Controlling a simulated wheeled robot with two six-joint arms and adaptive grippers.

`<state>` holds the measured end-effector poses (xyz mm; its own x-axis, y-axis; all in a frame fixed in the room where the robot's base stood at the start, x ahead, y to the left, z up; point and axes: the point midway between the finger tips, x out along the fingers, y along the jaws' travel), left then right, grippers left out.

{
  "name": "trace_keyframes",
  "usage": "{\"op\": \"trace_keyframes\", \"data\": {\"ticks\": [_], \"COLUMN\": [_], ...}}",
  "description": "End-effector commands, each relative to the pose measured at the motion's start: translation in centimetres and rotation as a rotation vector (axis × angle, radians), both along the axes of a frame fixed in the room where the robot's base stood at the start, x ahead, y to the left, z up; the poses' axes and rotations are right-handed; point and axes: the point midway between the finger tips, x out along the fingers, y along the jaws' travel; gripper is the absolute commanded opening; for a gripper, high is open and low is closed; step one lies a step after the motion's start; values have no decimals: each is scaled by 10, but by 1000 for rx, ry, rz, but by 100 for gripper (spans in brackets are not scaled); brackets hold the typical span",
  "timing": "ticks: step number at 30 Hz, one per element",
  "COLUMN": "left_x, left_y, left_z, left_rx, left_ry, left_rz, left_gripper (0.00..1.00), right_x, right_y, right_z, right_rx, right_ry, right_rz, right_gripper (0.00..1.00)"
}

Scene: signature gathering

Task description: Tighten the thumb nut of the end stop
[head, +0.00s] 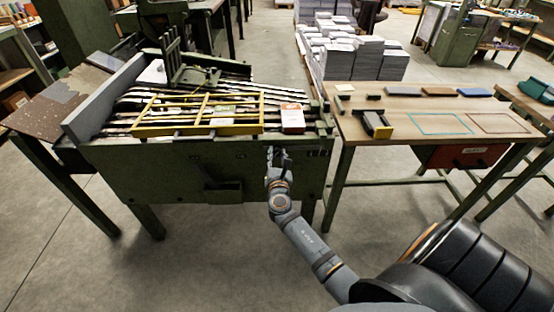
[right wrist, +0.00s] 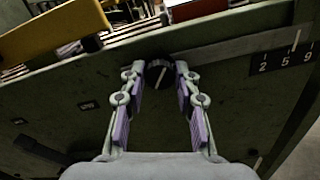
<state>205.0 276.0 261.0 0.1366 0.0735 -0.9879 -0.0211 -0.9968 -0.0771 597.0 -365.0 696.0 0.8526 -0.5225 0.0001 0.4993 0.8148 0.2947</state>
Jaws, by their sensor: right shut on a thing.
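The thumb nut is a round black knob (right wrist: 158,74) with a pale line across its face. My right gripper (head: 277,152) reaches up to the panel's right part. In the right wrist view, my right gripper (right wrist: 160,71) has a fingertip on each side of the knob and is shut on it. In the head view the knob is hidden by the gripper. My left gripper is not in view.
A yellow frame (head: 235,128) and a red-and-white box (head: 292,118) rest on top of the machine. A wooden table (head: 400,104) with small items stands to the right.

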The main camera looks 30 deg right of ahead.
Motion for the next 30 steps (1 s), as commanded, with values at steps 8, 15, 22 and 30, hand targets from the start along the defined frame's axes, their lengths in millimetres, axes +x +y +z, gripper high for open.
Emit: {"op": "trace_keyframes", "data": {"ticks": [8, 15, 22, 30], "left_x": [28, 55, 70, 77], "left_y": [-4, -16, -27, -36], "left_z": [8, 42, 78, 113], "left_rx": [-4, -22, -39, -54], "left_ry": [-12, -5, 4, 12], "left_rz": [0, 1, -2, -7], "left_gripper": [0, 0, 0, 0], "right_x": [-1, -1, -1, -1], "right_y": [0, -1, 0, -1], "right_z": [-4, -5, -5, -4], "right_rx": [222, 414, 580, 720], "right_ry": [-135, -253, -354, -439], "right_rz": [0, -1, -1, -2], "right_gripper": [0, 0, 0, 0]}}
